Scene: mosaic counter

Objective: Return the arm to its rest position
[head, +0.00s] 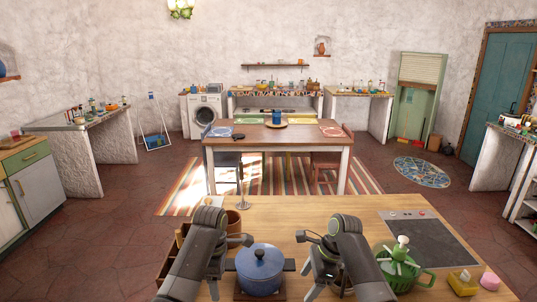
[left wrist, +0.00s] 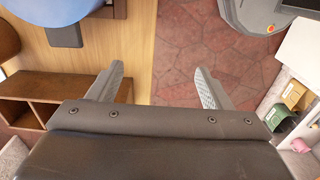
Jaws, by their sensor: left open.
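My left gripper (left wrist: 158,75) is open in the left wrist view. Nothing lies between its two fingers. One finger is over the wooden counter's edge and the other over the red floor. In the head view my left arm is folded at the near edge of the counter, left of the blue pot (head: 261,268). My right arm is folded to the right of the pot. I cannot make out whether the right gripper is open or shut. The pot also shows at the top left of the left wrist view (left wrist: 22,18).
A wooden rack (left wrist: 52,90) stands left of the pot. A dining table (head: 280,136) stands beyond.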

